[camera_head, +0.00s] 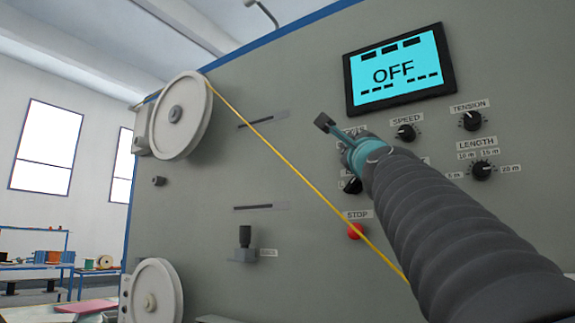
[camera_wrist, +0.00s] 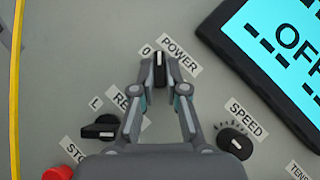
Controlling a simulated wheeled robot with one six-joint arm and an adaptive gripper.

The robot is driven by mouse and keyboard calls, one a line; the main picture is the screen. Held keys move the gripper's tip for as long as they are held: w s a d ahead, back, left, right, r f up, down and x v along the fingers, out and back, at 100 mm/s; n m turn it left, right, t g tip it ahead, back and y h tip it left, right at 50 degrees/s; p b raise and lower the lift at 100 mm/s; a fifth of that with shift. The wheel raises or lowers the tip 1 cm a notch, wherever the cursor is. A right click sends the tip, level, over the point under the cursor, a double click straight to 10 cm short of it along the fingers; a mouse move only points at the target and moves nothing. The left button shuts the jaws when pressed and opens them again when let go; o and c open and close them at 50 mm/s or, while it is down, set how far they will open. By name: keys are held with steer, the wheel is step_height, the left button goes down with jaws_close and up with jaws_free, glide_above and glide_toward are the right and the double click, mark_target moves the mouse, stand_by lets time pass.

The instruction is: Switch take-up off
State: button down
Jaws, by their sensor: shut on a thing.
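The take-up machine's grey panel (camera_head: 290,110) fills most of the head view. Its screen (camera_head: 396,70) reads OFF; part of the screen also shows at the right of the wrist view (camera_wrist: 285,45). In the wrist view, the black power knob (camera_wrist: 160,70) sits between the 0 mark and the POWER label, its white line roughly upright in the picture. My gripper (camera_wrist: 160,82) has its fingertips closed on both sides of this knob. In the head view my gripper (camera_head: 326,122) is at the panel left of the speed knob, and my arm hides the power knob.
A speed knob (camera_head: 406,132), tension knob (camera_head: 472,121), length knob (camera_head: 481,171) and red stop button (camera_head: 355,231) surround my arm. A yellow cable (camera_head: 290,160) runs diagonally from the upper wheel (camera_head: 180,115). A lower wheel (camera_head: 152,292) is at bottom left.

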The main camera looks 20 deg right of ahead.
steer(key=c, duration=1.2)
jaws_free()
steer(key=v, duration=0.7)
steer(key=shift+s, duration=0.3)
steer(key=shift+a, duration=0.1)
